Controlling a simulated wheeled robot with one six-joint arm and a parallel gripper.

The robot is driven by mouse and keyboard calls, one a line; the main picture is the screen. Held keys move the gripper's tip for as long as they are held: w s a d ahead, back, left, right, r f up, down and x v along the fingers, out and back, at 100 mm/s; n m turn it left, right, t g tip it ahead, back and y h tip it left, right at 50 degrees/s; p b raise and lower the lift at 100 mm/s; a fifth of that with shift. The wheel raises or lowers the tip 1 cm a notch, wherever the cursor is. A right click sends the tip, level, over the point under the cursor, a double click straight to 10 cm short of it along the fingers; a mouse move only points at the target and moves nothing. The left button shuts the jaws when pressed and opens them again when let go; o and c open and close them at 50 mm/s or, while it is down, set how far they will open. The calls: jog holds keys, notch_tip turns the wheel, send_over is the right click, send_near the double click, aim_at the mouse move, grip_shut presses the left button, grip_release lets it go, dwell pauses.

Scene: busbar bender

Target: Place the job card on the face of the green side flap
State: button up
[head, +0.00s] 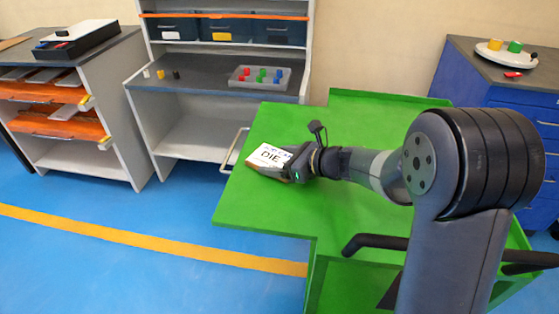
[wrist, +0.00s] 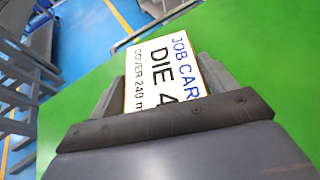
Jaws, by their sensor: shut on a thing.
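The job card (head: 268,155) is a white rectangle with black and blue print, including "JOB CARD" and "DIE". My gripper (head: 285,170) is shut on it. In the wrist view the card (wrist: 165,75) lies between the two grey fingers of my gripper (wrist: 165,95), print side toward the camera, its near part hidden by the gripper. The green side flap (head: 255,207) is a flat green surface below the card, and it fills much of the wrist view (wrist: 265,50). The card is over the flap near its left edge. I cannot tell whether it touches the flap.
A wire handle (head: 233,151) stands out beside the flap's left edge. A grey workbench (head: 200,75) with bins and a tray of coloured pieces (head: 262,78) is behind. A blue cabinet (head: 527,110) stands at right. The green surface around my gripper is bare.

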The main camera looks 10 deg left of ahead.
jog(key=shift+f, duration=0.1)
jog(key=o, duration=1.1)
jog(key=shift+r, duration=0.2)
jog(key=p+v, duration=0.1)
jog(key=v, duration=1.1)
jog(key=shift+a+f, duration=0.1)
